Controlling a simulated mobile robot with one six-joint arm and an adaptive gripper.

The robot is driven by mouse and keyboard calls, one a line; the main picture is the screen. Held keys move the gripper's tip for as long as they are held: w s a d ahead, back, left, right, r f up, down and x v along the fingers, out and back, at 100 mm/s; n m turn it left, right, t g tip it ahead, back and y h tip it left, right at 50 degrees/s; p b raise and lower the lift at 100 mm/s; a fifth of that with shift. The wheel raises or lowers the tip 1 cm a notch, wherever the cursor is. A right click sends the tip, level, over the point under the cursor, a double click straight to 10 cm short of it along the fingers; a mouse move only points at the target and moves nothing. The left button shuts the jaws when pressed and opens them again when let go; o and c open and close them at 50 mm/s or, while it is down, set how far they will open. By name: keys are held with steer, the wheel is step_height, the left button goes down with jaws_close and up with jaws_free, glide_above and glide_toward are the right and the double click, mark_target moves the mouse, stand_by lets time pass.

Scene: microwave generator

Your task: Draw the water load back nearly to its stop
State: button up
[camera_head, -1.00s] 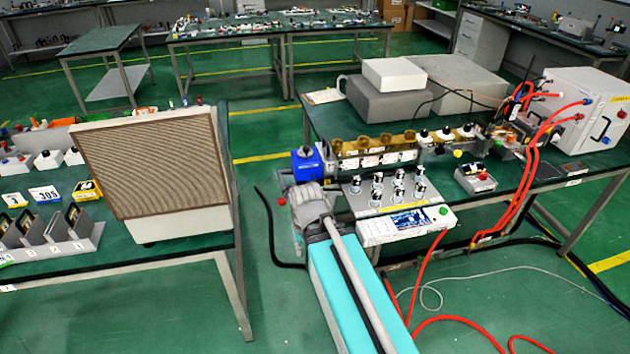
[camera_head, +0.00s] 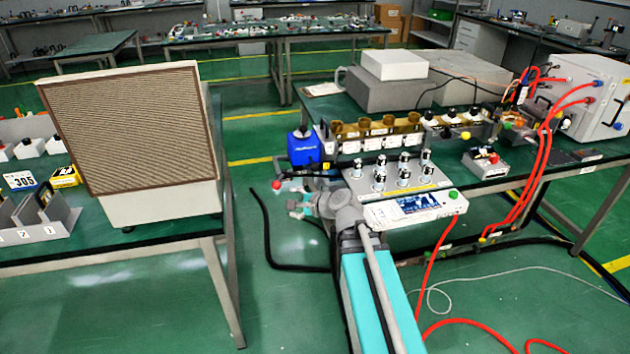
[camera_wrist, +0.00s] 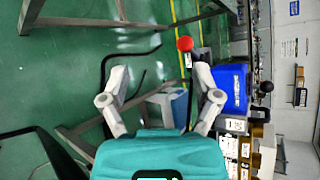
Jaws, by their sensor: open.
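The water load appears to be the blue box (camera_head: 304,148) at the left end of the waveguide row. Its white lettering shows large in the wrist view (camera_wrist: 231,88). A small red ball knob (camera_head: 277,184) sticks out low on its left side. In the wrist view the knob (camera_wrist: 185,44) lies just beyond the tip of the right-hand finger. My gripper (camera_head: 292,208) is below the box and slightly right of the knob. In the wrist view my gripper (camera_wrist: 160,74) is open, with nothing held between its fingers. Contact with the knob cannot be told.
A bench at left carries a big tan-faced panel (camera_head: 130,130). Open floor (camera_head: 275,260) lies between the benches, with a black cable (camera_head: 268,235) on it. Right of the load stand metal canisters (camera_head: 404,168) and a white display unit (camera_head: 418,205). Red hoses (camera_head: 525,180) hang farther right.

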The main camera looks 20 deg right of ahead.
steer(key=w+d+f+m+t+h+b, duration=0.1)
steer(key=w+d+m+t+b, duration=0.2)
steer(key=d+m+t+b, duration=0.25)
steer(key=m+t+h+b, duration=0.2)
steer(key=m+h+b, duration=0.15)
steer(key=m, duration=0.65)
glide_toward(317, 170)
steer(key=s, duration=0.2)
steer(key=shift+s+d+r+g+h+p, duration=0.15)
steer(key=shift+r+g+h+p, duration=0.1)
steer(key=shift+r+p, duration=0.2)
steer(key=w, duration=0.4)
steer(key=w+a, duration=0.1)
steer(key=w, duration=0.8)
steer(key=shift+w+a+f, duration=0.1)
steer(key=shift+w+a, duration=0.25)
steer(key=shift+a, duration=0.05)
steer(key=shift+c, duration=0.2)
jaws_close()
